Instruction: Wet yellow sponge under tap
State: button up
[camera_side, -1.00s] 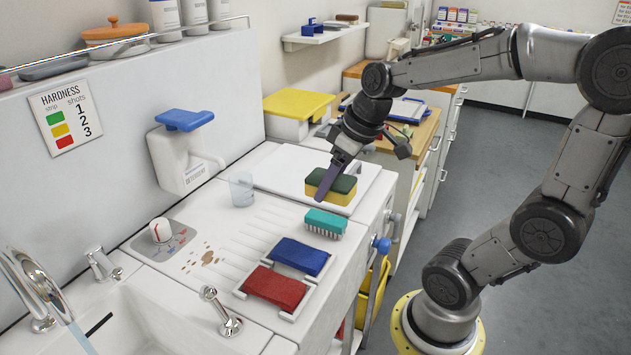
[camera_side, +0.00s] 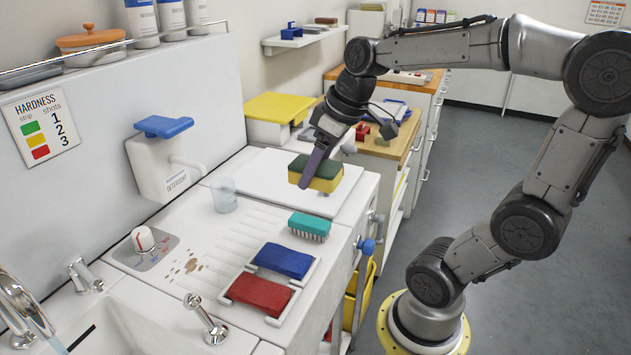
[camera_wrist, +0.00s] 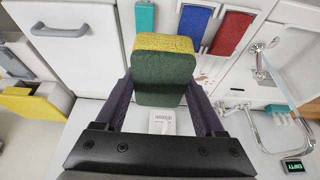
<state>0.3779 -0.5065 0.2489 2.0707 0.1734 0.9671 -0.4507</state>
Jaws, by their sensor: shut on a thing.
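The yellow sponge with a dark green scouring side (camera_side: 324,184) is held over the white board (camera_side: 264,180), seemingly a little above it. My gripper (camera_side: 313,176) is shut on it, one dark finger covering part of its near side. In the wrist view, the sponge (camera_wrist: 163,77) sits between both fingers, green face towards the camera. The chrome tap (camera_side: 18,300) stands over the white sink (camera_side: 140,335) at the lower left, with a stream of water (camera_side: 58,347) below its spout. In the wrist view, the tap (camera_wrist: 243,107) is at the right.
A teal brush (camera_side: 309,225), blue cloth (camera_side: 284,261) and red cloth (camera_side: 258,292) lie between sponge and sink. A clear cup (camera_side: 224,195), wall dispenser (camera_side: 160,165), dial (camera_side: 143,240) and lever handle (camera_side: 207,320) stand around the ribbed drainer (camera_side: 215,240).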

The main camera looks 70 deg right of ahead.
jog(key=w+a+r+n+y, duration=0.1)
jog(key=w+a+n, duration=0.2)
jog(key=a, duration=0.4)
jog(key=w+a+r+n+y, duration=0.1)
jog(key=w+a+n, duration=0.1)
jog(key=w+a, duration=0.35)
jog(key=s+a+n+g+y, duration=0.1)
jog(key=s+a+n, duration=0.1)
jog(key=a, duration=0.7)
jog(key=s+a+n, duration=0.2)
jog(key=a, duration=0.7)
notch_tip(320, 180, down, 14)
jog(key=a, duration=0.1)
jog(key=w+a+f, duration=0.3)
jog(key=w+a, duration=0.5)
jog(key=w, duration=0.2)
jog(key=shift+w+a+g, duration=0.3)
jog(key=shift+w+a, duration=0.05)
jog(key=shift+a, duration=0.05)
jog(key=s+d, duration=0.5)
jog(key=s, duration=0.1)
jog(key=shift+d+r, duration=0.1)
dwell(1.0)
